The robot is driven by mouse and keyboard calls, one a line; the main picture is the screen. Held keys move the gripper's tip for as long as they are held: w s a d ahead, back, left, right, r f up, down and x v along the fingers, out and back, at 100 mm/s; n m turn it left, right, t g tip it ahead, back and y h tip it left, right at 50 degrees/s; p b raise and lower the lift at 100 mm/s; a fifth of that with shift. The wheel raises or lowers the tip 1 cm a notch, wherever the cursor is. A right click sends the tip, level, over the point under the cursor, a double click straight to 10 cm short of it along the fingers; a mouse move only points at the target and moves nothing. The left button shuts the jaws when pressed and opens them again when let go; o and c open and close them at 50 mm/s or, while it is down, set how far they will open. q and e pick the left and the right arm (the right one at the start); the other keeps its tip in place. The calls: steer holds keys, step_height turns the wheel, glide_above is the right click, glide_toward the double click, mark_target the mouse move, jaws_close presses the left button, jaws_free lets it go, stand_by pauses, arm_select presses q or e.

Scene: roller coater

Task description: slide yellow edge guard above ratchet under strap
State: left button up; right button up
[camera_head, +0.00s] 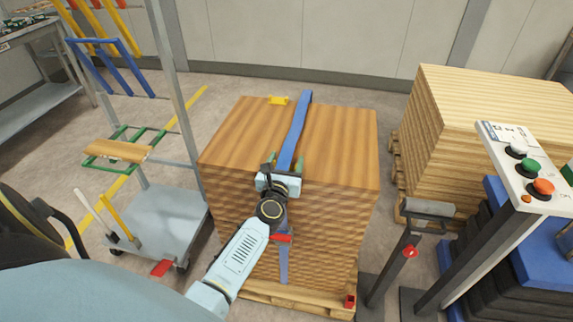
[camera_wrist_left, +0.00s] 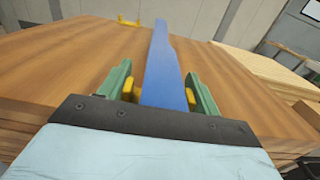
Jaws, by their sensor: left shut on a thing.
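A blue strap (camera_head: 298,125) runs over the top of the wood-board stack (camera_head: 345,145) and down its front face. A red part (camera_head: 281,238), seemingly the ratchet, sits on the strap low on the front, partly hidden by my arm. My left gripper (camera_head: 281,170) is at the top front edge, above the ratchet. Its green fingers stand on either side of the strap (camera_wrist_left: 163,75). Yellow ends, seemingly of an edge guard (camera_wrist_left: 191,97), show between the fingers beside the strap; the strap covers its middle. Another yellow guard (camera_head: 278,100) lies at the far edge, left of the strap.
A cart (camera_head: 160,215) with tools stands left. A paler wood stack (camera_head: 480,110) stands right. A roller stand (camera_head: 428,209) and a button panel (camera_head: 527,165) are at the right front. The stack rests on a pallet (camera_head: 300,299). Its top is mostly clear.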

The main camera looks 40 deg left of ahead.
arm_select(q)
steer(key=o, duration=1.1)
steer(key=v, duration=1.3)
steer(key=shift+s, duration=0.2)
